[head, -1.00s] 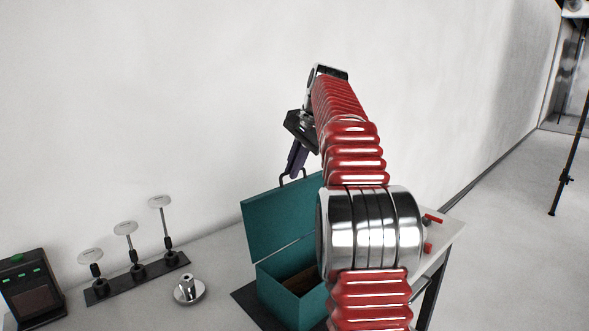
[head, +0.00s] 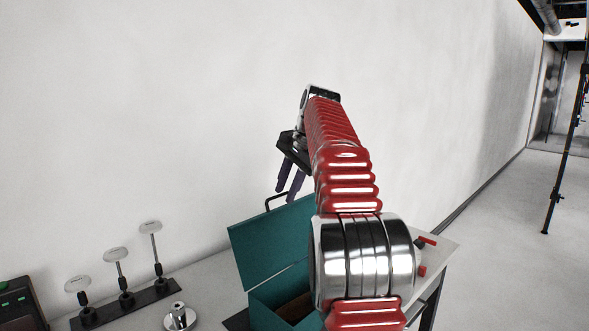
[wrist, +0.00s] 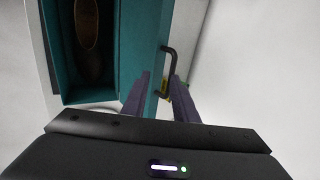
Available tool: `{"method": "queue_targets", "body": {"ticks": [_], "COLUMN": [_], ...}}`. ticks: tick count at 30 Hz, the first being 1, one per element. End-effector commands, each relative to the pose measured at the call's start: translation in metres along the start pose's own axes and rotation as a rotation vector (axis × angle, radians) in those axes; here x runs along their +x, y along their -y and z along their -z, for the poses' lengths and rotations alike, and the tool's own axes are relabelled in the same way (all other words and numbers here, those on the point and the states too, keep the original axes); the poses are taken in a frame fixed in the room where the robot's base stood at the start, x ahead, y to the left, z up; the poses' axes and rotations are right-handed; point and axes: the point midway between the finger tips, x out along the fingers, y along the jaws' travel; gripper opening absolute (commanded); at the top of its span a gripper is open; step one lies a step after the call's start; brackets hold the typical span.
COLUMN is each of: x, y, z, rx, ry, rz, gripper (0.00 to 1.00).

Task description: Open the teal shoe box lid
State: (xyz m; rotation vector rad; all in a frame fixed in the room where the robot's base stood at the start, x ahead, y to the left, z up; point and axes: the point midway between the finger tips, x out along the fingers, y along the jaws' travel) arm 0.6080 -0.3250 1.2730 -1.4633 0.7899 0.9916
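The teal shoe box (head: 258,308) stands on the table with its lid (head: 262,245) swung up, steeply raised at the back. A dark handle (head: 270,201) sticks up from the lid's top edge; it also shows in the wrist view (wrist: 173,58). My gripper (head: 286,192) is just above the lid's top edge, by the handle. Its two dark fingers are apart. In the wrist view, my gripper (wrist: 160,76) has a finger on either side of the lid edge and handle, with gaps. A brown shoe (wrist: 87,28) lies inside the box. My arm hides the box's right part.
A rack with several discs on stems (head: 125,300) and a round metal piece (head: 179,318) stand left of the box. Small red items (head: 424,255) lie on the table's right end. A white wall is behind; a tripod pole (head: 565,160) stands far right.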

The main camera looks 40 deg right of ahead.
Motion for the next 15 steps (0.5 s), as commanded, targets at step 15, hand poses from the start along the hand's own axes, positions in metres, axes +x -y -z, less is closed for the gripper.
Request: {"method": "queue_targets", "body": {"ticks": [15], "x": [-0.063], "y": [0.001], "z": [0.000], "rx": [-0.001], "ry": [-0.001], "rz": [0.001], "gripper": [0.26]}}
